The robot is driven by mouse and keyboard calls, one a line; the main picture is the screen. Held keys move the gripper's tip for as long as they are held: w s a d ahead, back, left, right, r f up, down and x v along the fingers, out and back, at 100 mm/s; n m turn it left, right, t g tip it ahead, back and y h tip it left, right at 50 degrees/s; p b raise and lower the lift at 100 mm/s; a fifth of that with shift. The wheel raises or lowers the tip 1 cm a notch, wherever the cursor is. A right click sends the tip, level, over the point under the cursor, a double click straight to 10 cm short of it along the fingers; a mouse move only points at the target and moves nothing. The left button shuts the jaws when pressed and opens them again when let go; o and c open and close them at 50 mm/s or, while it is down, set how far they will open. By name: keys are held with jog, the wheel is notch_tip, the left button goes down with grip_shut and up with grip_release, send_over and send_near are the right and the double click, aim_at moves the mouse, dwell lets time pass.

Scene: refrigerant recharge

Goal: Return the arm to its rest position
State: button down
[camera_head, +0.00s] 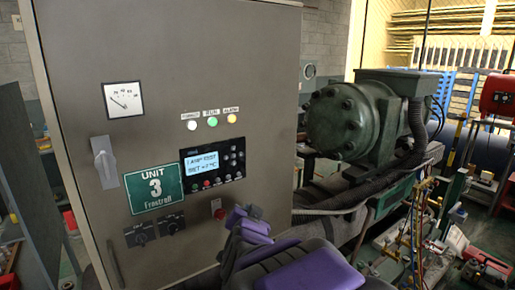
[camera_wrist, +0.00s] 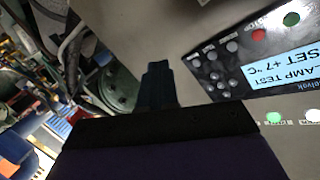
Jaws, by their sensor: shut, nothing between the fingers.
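My purple and black arm rises from the bottom of the head view, in front of the grey control cabinet (camera_head: 75,60). In the wrist view my gripper (camera_wrist: 156,68) shows as two dark fingers closed together, with nothing between them. The fingers are apart from the controller panel (camera_head: 213,163), which lies to their right in the wrist view (camera_wrist: 222,85). In the head view my arm hides the cabinet's lower right part.
White, green and amber lamps glow above. A green compressor (camera_head: 350,120) and hoses (camera_head: 418,225) stand right.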

jog(key=s+d+f+n+g, duration=0.2)
jog(key=s+d+f+g, duration=0.2)
jog(key=s, duration=1.1)
jog(key=s+d+f+n+g, duration=0.1)
jog(key=s+d+f+g, duration=0.3)
jog(key=s, duration=1)
jog(key=s+d+f+n+g, duration=0.2)
jog(key=s+d+f+g, duration=0.2)
jog(key=s+d+g, duration=0.4)
jog(key=s+d, duration=0.1)
jog(key=s, duration=0.6)
jog(key=shift+s+d+f+n+g+h, duration=0.15)
jog(key=shift+s+f+n+g+h, duration=0.15)
jog(key=shift+s+g+h, duration=0.1)
jog(key=shift+w, duration=0.1)
